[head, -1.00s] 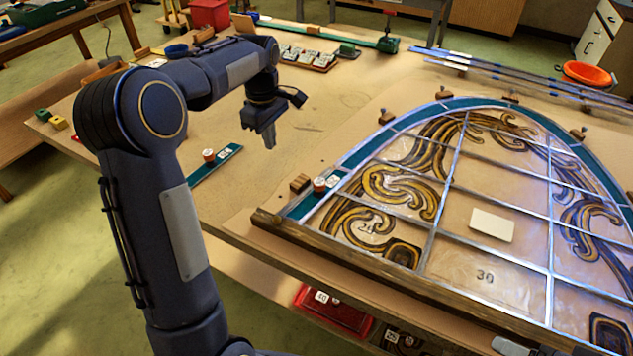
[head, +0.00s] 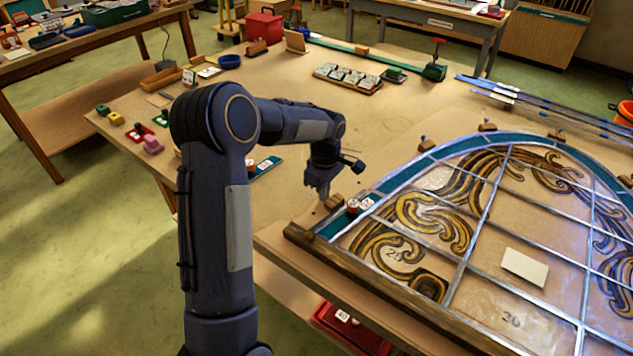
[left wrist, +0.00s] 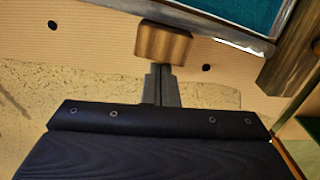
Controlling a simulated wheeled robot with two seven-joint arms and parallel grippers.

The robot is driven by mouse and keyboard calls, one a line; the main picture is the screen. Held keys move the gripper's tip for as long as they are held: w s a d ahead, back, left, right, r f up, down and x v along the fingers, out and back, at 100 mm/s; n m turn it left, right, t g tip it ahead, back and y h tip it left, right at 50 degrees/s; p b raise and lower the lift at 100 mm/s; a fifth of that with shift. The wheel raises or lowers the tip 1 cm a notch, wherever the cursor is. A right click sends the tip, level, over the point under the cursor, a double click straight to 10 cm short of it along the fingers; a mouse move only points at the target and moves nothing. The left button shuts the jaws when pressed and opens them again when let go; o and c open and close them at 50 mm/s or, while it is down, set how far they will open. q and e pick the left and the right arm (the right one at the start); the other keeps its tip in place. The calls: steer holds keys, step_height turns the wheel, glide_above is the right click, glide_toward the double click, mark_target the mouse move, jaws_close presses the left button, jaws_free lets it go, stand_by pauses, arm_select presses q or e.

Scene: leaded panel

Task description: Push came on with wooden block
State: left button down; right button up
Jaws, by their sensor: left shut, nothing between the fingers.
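The wooden block (head: 334,201) is small and brown and lies on the bench beside the lower left corner of the leaded panel. It also shows in the left wrist view (left wrist: 162,44), just ahead of my fingertips. My left gripper (head: 323,195) is shut and empty, pointing down right behind the block; whether it touches is unclear. The came also runs along the panel's left edge in the head view (head: 376,188). My right gripper is out of view.
A wooden batten (head: 380,283) runs along the panel's near edge. A cream card (head: 525,267) lies on the panel. Several wooden blocks (head: 487,127) stand around its curved edge. Bare bench lies left of the panel.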

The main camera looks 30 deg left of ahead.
arm_select(q)
steer(key=shift+d, duration=0.2)
steer(key=shift+d+f+b, duration=0.1)
steer(key=shift+d+b, duration=0.4)
steer(key=shift+d, duration=0.2)
steer(key=shift+s+d, duration=0.1)
